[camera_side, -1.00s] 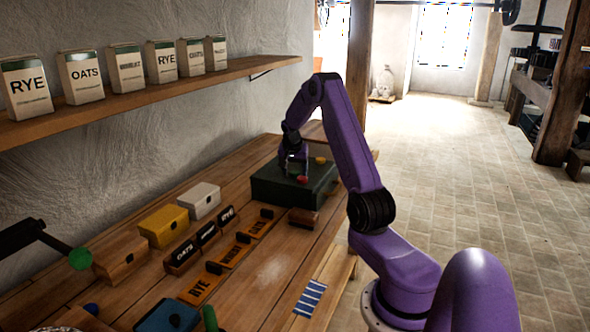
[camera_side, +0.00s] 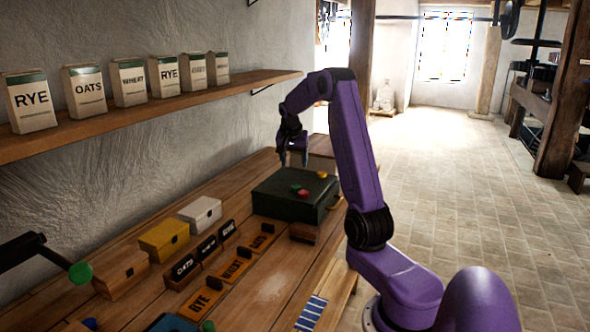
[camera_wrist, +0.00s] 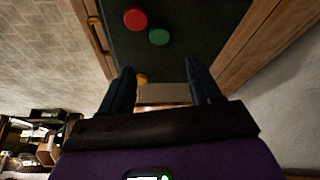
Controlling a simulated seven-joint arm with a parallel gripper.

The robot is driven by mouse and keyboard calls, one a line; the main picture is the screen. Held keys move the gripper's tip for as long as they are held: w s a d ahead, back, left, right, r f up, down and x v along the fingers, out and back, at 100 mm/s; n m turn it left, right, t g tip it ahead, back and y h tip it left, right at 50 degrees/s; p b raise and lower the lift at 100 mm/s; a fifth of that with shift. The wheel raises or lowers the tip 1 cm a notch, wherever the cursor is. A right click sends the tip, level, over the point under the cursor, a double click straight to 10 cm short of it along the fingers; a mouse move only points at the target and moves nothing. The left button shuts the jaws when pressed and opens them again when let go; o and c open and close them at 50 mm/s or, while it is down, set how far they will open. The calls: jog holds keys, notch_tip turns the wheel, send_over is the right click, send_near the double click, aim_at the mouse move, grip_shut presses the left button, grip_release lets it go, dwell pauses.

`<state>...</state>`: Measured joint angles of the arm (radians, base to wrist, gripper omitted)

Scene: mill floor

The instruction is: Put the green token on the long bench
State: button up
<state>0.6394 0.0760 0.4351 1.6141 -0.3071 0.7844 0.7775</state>
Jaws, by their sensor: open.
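The green token (camera_side: 295,188) lies on top of a dark green box (camera_side: 275,203), close to a red token (camera_side: 303,194). A yellow token (camera_side: 322,174) lies farther back on the box. The wrist view also shows the green token (camera_wrist: 159,36), the red token (camera_wrist: 135,18) and part of the yellow one (camera_wrist: 141,79). My gripper (camera_wrist: 160,68) is open and empty, with the green token beyond its fingertips. In the side view my gripper (camera_side: 292,162) is above the box's far left part. The box stands on the long wooden bench (camera_side: 270,290).
Labelled wooden plates (camera_side: 236,267), a white box (camera_side: 200,212), a yellow box (camera_side: 164,240) and a brown box (camera_side: 121,272) stand nearer on the bench. A wall shelf (camera_side: 150,112) holds several grain packs. Bare wood shows at the bench's front right.

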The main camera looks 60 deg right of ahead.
jog(key=w+a+r+n+t+y, duration=0.15)
jog(key=a+n, duration=0.45)
jog(key=a, duration=1)
jog(key=a+n+g+y, duration=0.15)
jog(key=a+n, duration=0.45)
jog(key=a, duration=1)
jog(key=s+a+f+n, duration=0.1)
jog(key=s+a+n, duration=0.4)
jog(key=s, duration=0.4)
jog(key=s+a+f+n+y, duration=0.1)
jog(key=s+a+n, duration=0.4)
jog(key=s, duration=0.4)
jog(key=s+a+f+n+g, duration=0.1)
jog(key=s+a+n, duration=0.3)
jog(key=s, duration=0.5)
jog(key=shift+a+n+y, duration=0.4)
jog(key=shift+n, duration=0.2)
jog(key=shift+o, duration=0.6)
jog(key=shift+s+f, duration=0.2)
jog(key=shift+s, duration=0.25)
